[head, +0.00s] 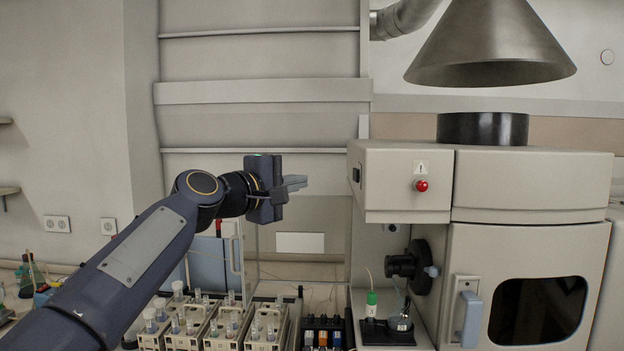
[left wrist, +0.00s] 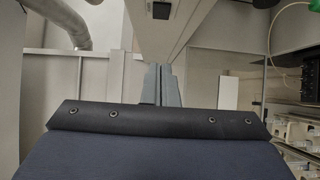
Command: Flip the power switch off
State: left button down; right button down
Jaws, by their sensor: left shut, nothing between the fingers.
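The spectrometer (head: 405,190) is a large beige cabinet on the right in the head view. A small black switch (head: 357,174) sits on the left side of its upper housing. In the left wrist view the switch (left wrist: 162,10) shows as a dark square at the top edge; whether it is on or off cannot be read. My left gripper (head: 299,182) is shut and empty, pointing right towards that side panel, with a clear gap to the switch. Its closed fingers also show in the left wrist view (left wrist: 161,85). My right gripper is not in view.
A red button (head: 421,185) is on the cabinet front. Below my left arm are racks of sample bottles (head: 215,325). A green-capped vial (head: 371,300) stands in the cabinet's lower bay. A grey exhaust hood (head: 490,50) hangs above. The space between gripper and cabinet is free.

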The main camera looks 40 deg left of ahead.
aim_at(356, 175)
pick_arm(q)
jog(key=w+d+p, duration=0.3)
jog(key=w+p, duration=0.1)
jog(key=w, duration=0.7)
jog(key=shift+d, duration=0.35)
jog(key=shift+w+m+h+b, duration=0.3)
jog(key=shift+h+b, duration=0.1)
jog(key=shift+h, duration=0.3)
jog(key=shift+s, duration=0.15)
